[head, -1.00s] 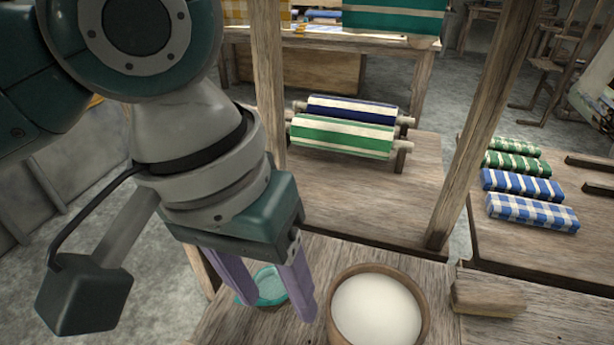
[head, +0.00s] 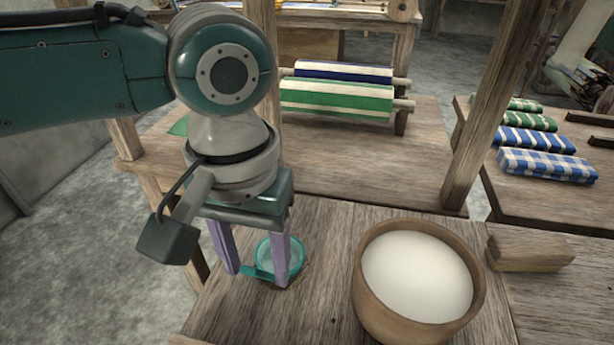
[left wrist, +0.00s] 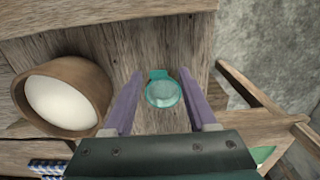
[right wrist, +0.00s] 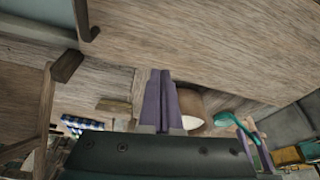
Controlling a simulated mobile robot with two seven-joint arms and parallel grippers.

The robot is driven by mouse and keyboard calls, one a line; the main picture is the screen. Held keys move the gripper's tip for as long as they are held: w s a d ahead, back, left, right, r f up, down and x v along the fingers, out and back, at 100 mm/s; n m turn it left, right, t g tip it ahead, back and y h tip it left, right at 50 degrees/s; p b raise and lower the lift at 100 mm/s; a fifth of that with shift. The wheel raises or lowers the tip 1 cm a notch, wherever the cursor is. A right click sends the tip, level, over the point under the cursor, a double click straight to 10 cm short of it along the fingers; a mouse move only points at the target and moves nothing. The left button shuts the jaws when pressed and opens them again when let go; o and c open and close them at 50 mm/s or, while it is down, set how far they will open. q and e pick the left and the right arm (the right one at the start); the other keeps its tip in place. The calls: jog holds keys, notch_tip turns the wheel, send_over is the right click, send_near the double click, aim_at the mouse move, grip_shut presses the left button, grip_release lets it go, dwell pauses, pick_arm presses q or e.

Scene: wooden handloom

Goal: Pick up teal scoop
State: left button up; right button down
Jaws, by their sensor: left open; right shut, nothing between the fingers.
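The teal scoop (head: 267,258) lies on the wooden bench, left of the bowl. My left gripper (head: 258,278) is open and points down at it, partly covering it in the head view. In the left wrist view the scoop (left wrist: 163,93) shows between the two spread purple fingers (left wrist: 159,74), with a gap on each side. Whether the fingertips are down at its height I cannot tell. My right gripper (right wrist: 160,73) is shut and empty in the right wrist view; the scoop (right wrist: 230,122) shows to its right there.
A wooden bowl of white stuff (head: 415,275) stands right of the scoop. A wooden block (head: 530,250) lies farther right. A loom post (head: 495,110) rises behind the bowl. Striped cloth rolls (head: 335,97) lie at the back, folded cloths (head: 545,165) at the right.

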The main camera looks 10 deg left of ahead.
pick_arm(q)
notch_tip(320, 180, down, 2)
jog(key=shift+c, duration=0.3)
grip_shut()
dwell(1.2)
